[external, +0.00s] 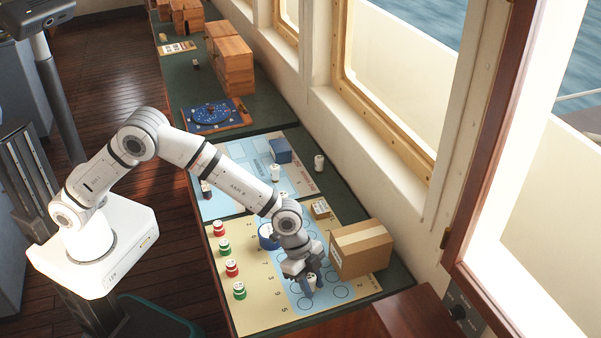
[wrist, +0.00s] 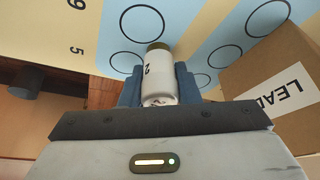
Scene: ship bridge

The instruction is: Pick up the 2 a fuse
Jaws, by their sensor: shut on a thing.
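The 2 A fuse (wrist: 157,80) is a white cylinder with a brass-coloured end and a dark "2" on its side. My gripper (wrist: 158,88) is shut on it, with one blue-grey finger on each side. In the external view my gripper (external: 303,276) points down over the blue strip of the board, and the fuse (external: 312,281) shows partly between the fingers. I cannot tell whether the fuse touches the board.
A cardboard box (external: 360,249) stands close to the right of my gripper. A blue round thing (external: 267,237) is behind it. Red and green jars, one green jar (external: 239,291) nearest, line the board's left side. Printed circles around the gripper are bare.

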